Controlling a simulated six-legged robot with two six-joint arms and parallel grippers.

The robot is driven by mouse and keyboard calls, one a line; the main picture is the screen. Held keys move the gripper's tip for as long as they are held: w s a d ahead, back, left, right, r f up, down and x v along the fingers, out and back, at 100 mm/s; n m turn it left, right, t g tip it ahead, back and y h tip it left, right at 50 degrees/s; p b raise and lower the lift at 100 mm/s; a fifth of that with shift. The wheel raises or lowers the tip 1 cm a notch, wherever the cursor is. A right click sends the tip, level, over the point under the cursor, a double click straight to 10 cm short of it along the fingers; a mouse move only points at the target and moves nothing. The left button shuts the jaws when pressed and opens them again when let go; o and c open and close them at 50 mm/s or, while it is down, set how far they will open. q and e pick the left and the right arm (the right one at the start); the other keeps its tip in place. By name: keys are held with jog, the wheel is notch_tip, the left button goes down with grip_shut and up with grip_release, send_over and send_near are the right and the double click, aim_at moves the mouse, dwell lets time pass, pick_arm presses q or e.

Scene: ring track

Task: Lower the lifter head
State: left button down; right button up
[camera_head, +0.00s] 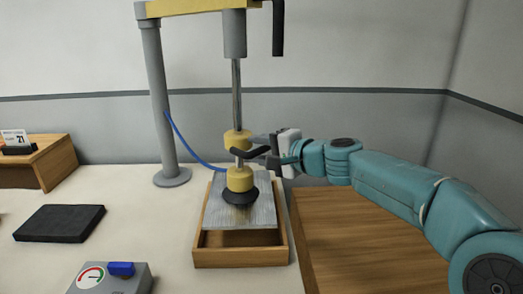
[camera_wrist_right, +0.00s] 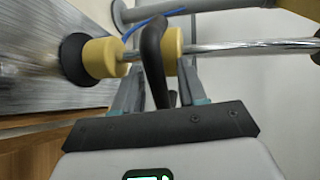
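The lifter head is a yellow body (camera_head: 239,179) with a black suction cup (camera_head: 240,195) under it, on a steel rod. The cup is at the grey metal plate (camera_head: 212,212) and looks in contact with it. In the wrist view the cup (camera_wrist_right: 76,60) also meets the plate (camera_wrist_right: 30,55). A black handle (camera_head: 243,154) sticks out from the rod; it also shows in the wrist view (camera_wrist_right: 153,50). My right gripper (camera_wrist_right: 162,85) has its fingers on both sides of the handle, with a gap visible, so it looks open. My left gripper is not in view.
The plate lies over a wooden tray (camera_head: 243,257). A grey post (camera_head: 159,100) with a yellow arm and a blue hose (camera_head: 190,148) stands behind. A gauge box (camera_head: 112,279) with a blue switch and a black pad (camera_head: 60,223) are at left. A wooden board (camera_head: 365,240) is at right.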

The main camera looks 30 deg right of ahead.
jog(key=b+v, duration=0.1)
jog(key=v, duration=1.5)
jog(key=shift+b, duration=0.3)
jog(key=shift+s, duration=0.15)
